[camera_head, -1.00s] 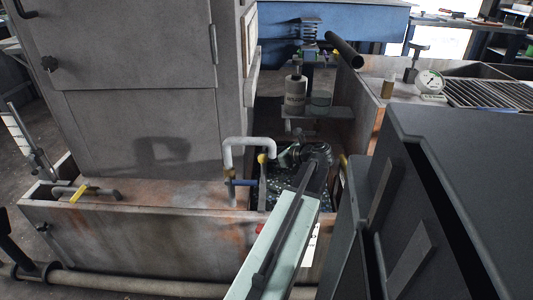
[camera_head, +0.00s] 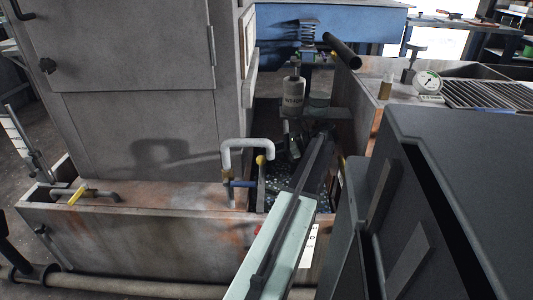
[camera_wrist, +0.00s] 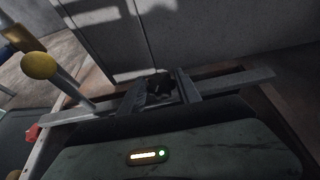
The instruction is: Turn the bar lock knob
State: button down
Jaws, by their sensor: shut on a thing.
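In the wrist view my gripper (camera_wrist: 160,90) has its two fingers close together on a small dark piece (camera_wrist: 158,79), which looks like the bar lock knob. The fingers hide most of it, so I cannot tell how far it is turned. In the head view my arm reaches down into the gap behind the low rusty wall (camera_head: 130,245). The gripper and knob are too dark and covered there to make out.
A yellow ball-topped lever (camera_wrist: 38,66) stands left of my gripper; it also shows in the head view (camera_head: 261,160). A pale bent pipe (camera_head: 245,143) stands beside the gap. The grey cabinet (camera_head: 140,130) rises behind. A pressure gauge (camera_head: 427,82) sits right.

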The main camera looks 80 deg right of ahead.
dwell(0.4)
jog(key=c, duration=0.9)
grip_release()
jog(key=shift+o, duration=0.2)
